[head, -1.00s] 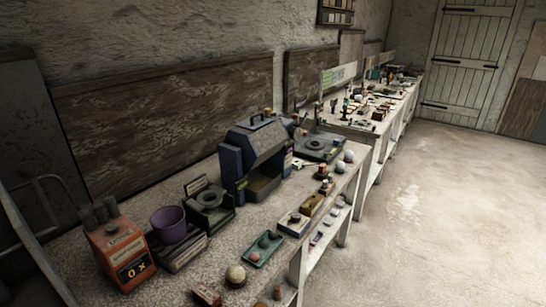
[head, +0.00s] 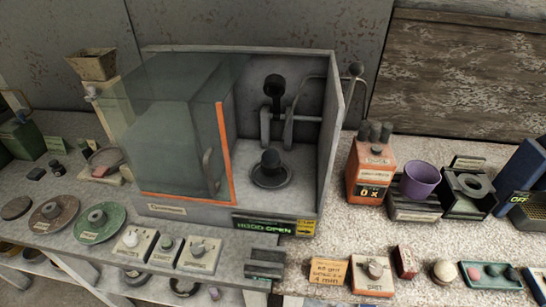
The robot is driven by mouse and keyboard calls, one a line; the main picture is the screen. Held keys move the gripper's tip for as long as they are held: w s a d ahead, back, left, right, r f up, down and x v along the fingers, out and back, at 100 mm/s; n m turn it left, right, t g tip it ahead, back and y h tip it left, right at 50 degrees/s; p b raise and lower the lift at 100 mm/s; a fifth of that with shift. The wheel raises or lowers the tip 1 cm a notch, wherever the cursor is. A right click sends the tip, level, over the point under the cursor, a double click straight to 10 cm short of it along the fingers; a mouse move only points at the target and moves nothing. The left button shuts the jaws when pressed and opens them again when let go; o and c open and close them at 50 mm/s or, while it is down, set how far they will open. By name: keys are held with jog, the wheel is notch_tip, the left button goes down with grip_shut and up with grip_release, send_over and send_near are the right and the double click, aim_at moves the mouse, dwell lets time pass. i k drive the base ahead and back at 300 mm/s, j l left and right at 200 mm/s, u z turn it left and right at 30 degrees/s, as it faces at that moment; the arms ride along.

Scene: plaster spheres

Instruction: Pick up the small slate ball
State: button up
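I cannot tell for sure which thing is the small slate ball. A dark grey rounded piece (head: 511,274) lies at the right end of a teal tray (head: 488,285) near the bench's front edge. The tray also holds a pink-red piece (head: 474,273) and another grey one beside it. A larger dark ball-like thing (head: 271,159) sits on a dark round dish inside the hood. My gripper is not in view.
A glass-fronted hood (head: 227,150) stands open at centre, its sign reading "HOOD OPEN". An orange device (head: 371,168) and purple cup (head: 420,180) stand right of it. Discs and knobbed boxes line the front left. A pale ball (head: 444,271) sits left of the tray.

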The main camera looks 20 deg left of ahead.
aim_at(271, 157)
jog(key=j+z, duration=0.15)
jog(key=j, duration=0.45)
jog(key=j+z, duration=0.1)
jog(key=j, duration=0.5)
jog(key=j+z, duration=0.15)
jog(key=j, duration=0.45)
jog(key=k+j+z, duration=0.15)
jog(key=j, duration=0.45)
jog(key=j+z, duration=0.1)
jog(key=j, duration=0.45)
jog(key=k, duration=0.05)
